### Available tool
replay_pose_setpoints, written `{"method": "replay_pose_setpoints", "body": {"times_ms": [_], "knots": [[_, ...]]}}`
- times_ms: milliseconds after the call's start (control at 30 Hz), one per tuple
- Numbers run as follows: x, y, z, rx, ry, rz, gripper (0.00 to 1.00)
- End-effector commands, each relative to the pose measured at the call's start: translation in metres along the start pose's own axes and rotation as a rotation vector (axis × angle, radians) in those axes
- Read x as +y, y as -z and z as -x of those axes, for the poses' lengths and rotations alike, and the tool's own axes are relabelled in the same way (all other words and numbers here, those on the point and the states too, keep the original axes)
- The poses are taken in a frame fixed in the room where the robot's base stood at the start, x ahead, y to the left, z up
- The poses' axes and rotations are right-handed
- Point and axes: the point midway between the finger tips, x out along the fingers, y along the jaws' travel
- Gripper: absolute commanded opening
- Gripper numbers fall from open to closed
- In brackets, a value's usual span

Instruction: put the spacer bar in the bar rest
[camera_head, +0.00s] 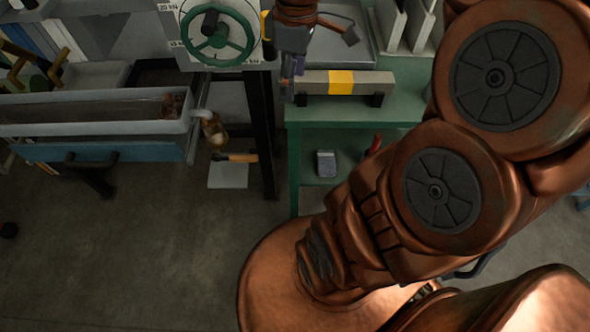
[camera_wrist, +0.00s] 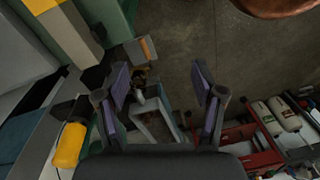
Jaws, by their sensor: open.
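The spacer bar (camera_head: 318,83), grey with a yellow band, lies level along the front of a green bench in the head view. Two black supports, which look like the bar rest (camera_head: 376,100), show under its ends. The bar also shows at the upper left of the wrist view (camera_wrist: 74,38), with a black support (camera_wrist: 94,76) by its end. My gripper (camera_head: 288,92) hangs by the bar's left end; I cannot tell whether it touches the bar. In the wrist view my gripper (camera_wrist: 161,78) has its fingers wide apart with nothing between them, and the bar is outside them.
The green bench (camera_head: 405,107) has a lower shelf with a small grey block (camera_head: 326,163). Left stand a machine with a green handwheel (camera_head: 216,38) and a long trough (camera_head: 80,115) over a blue drawer (camera_head: 90,150). A grey tray (camera_head: 345,45) lies behind the bar.

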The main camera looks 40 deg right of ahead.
Motion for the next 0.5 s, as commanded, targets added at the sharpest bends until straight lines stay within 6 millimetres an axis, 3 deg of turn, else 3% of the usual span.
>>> {"method": "replay_pose_setpoints", "body": {"times_ms": [33, 200, 333, 500], "knots": [[-0.026, 0.002, -0.008, -0.023, 0.003, -0.044, 0.68], [-0.097, -0.009, -0.036, -0.085, 0.000, -0.274, 0.68], [-0.135, -0.028, -0.057, -0.126, -0.011, -0.453, 0.68], [-0.159, -0.046, -0.074, -0.150, -0.024, -0.612, 0.68]]}}
